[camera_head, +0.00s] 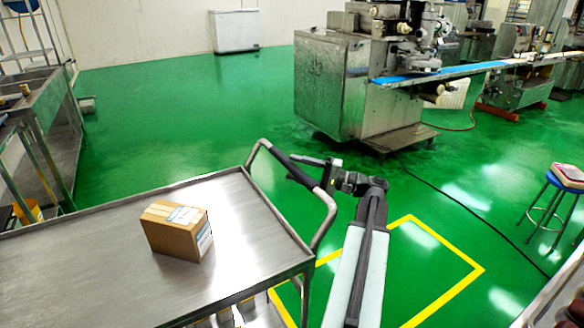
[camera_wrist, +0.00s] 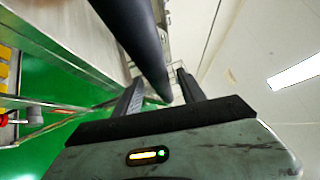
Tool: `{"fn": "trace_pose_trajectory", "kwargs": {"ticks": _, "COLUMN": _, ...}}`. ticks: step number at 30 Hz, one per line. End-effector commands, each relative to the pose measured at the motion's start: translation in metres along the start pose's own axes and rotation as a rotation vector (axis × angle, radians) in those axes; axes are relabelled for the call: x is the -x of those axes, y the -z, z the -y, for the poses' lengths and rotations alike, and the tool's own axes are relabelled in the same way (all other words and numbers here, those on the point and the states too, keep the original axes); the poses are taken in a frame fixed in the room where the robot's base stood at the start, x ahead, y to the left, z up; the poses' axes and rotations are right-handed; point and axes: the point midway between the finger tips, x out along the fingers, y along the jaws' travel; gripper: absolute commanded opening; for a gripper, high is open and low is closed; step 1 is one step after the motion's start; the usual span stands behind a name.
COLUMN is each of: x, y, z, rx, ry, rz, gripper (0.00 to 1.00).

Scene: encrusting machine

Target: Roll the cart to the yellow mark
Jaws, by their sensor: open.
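The cart has a flat steel top (camera_head: 90,250) and a bent tube handle with a black grip (camera_head: 290,168) at its right end. The yellow mark (camera_head: 447,241) is a square outline on the green floor, right of the cart; my arm and the cart's end hide part of it. My gripper (camera_head: 302,161) is at the black grip, with its fingers open. In the wrist view, the black grip (camera_wrist: 140,40) runs down from the top towards the space between my two open fingers (camera_wrist: 160,92). I cannot tell whether they touch it.
A cardboard box (camera_head: 178,230) sits on the cart top. A large steel machine (camera_head: 335,85) stands behind, with a dark cable on the floor. A blue stool (camera_head: 567,178) is at the right. Steel sinks (camera_head: 40,100) line the left. Green floor is open between.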

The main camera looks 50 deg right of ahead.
Motion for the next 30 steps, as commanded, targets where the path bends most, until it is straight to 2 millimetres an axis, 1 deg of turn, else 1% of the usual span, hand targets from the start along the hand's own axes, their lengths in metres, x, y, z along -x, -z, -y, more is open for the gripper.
{"fn": "trace_pose_trajectory", "kwargs": {"ticks": 1, "x": -0.0073, "y": -0.0004, "z": 0.0006, "rx": 0.000, "ry": 0.000, "rz": 0.001, "gripper": 0.48}}
{"fn": "trace_pose_trajectory", "kwargs": {"ticks": 4, "x": -0.0145, "y": -0.0001, "z": 0.0001, "rx": 0.000, "ry": -0.001, "rz": 0.000, "gripper": 0.48}}
{"fn": "trace_pose_trajectory", "kwargs": {"ticks": 12, "x": -0.0164, "y": 0.0003, "z": -0.0005, "rx": 0.000, "ry": -0.001, "rz": -0.001, "gripper": 0.48}}
{"fn": "trace_pose_trajectory", "kwargs": {"ticks": 14, "x": -0.0164, "y": 0.0003, "z": -0.0005, "rx": 0.000, "ry": -0.001, "rz": -0.001, "gripper": 0.31}}
{"fn": "trace_pose_trajectory", "kwargs": {"ticks": 15, "x": -0.0164, "y": 0.0003, "z": -0.0005, "rx": 0.000, "ry": -0.001, "rz": -0.001, "gripper": 0.20}}
{"fn": "trace_pose_trajectory", "kwargs": {"ticks": 17, "x": -0.0163, "y": 0.0003, "z": -0.0005, "rx": 0.000, "ry": -0.001, "rz": -0.001, "gripper": 0.03}}
{"fn": "trace_pose_trajectory", "kwargs": {"ticks": 18, "x": -0.0163, "y": 0.0003, "z": -0.0006, "rx": 0.000, "ry": -0.001, "rz": -0.001, "gripper": 0.00}}
{"fn": "trace_pose_trajectory", "kwargs": {"ticks": 30, "x": -0.0160, "y": 0.0003, "z": -0.0008, "rx": 0.000, "ry": -0.002, "rz": -0.001, "gripper": 0.00}}
